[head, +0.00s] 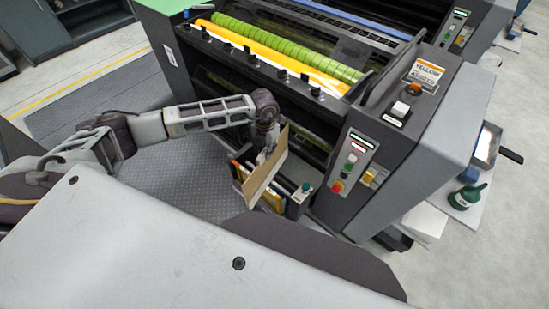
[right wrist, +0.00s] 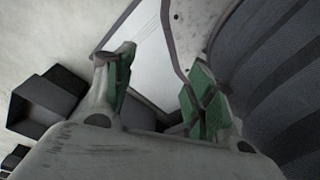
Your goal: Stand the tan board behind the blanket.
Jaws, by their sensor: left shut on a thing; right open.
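The tan board (head: 264,177) is a thin flat panel, tilted, in the head view in front of the printing unit. My left gripper (head: 264,156) is shut on the board near its upper left part and holds it over a low rack (head: 295,204). I cannot tell whether the board touches the rack. I cannot make out the blanket for sure; the board hides part of what stands in the rack. My right gripper (right wrist: 158,92) is open and empty in the right wrist view, with green pads on its fingers.
The printing unit (head: 412,137) with an orange and green roller (head: 275,48) stands behind the board. A button panel (head: 352,163) is at its right. A side table with a green bottle (head: 467,196) is at the far right. A ribbed floor plate (head: 185,180) lies left of the rack.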

